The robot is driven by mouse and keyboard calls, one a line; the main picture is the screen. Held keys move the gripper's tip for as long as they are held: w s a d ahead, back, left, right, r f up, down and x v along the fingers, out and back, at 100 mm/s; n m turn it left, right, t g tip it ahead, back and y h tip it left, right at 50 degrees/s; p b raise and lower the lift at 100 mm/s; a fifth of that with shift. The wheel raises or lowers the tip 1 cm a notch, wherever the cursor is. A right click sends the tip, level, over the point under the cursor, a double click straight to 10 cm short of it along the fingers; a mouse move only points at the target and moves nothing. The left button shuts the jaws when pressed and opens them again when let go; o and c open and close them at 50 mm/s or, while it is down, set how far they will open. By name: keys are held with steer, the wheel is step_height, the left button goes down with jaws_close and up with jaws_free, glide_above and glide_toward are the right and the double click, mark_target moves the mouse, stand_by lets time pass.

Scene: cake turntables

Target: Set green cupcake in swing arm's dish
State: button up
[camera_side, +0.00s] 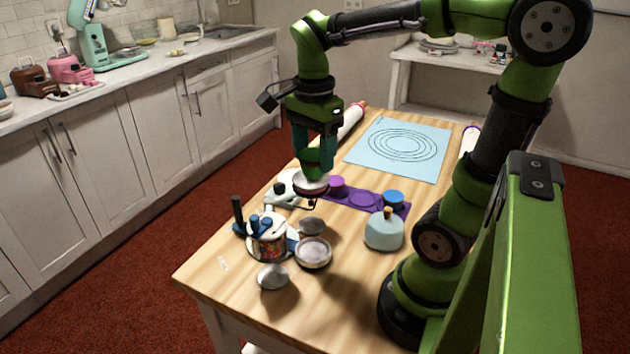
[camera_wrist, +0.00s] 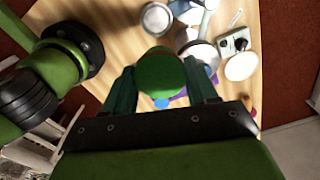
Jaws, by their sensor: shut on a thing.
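The green cupcake (camera_wrist: 160,72) sits between the fingers of my gripper (camera_wrist: 163,88) in the wrist view. In the side view my gripper (camera_side: 315,150) points down and is shut on the cupcake (camera_side: 317,160). A shallow pale dish (camera_side: 311,183) shows just below the cupcake there; whether they touch is unclear. The decorated turntable (camera_side: 268,245) stands at the near left. Small round dishes stand around it: one behind (camera_side: 312,226), one at its right (camera_side: 313,252) and one in front (camera_side: 273,278). I cannot tell which is the swing arm's dish.
A purple tray (camera_side: 376,205) holds purple and blue round items. A white device with a black knob (camera_side: 281,190) is left of my gripper. A blue mat (camera_side: 400,148) and rolling pin (camera_side: 351,120) lie farther back.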

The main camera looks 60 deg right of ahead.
steer(key=shift+s+a+n, duration=0.2)
steer(key=shift+a+n, duration=0.4)
steer(key=shift+a, duration=0.15)
step_height(320, 180, down, 15)
steer(key=shift+f, duration=2.2)
steer(key=shift+f, duration=0.15)
steer(key=o, duration=1.1)
steer(key=shift+c, duration=0.2)
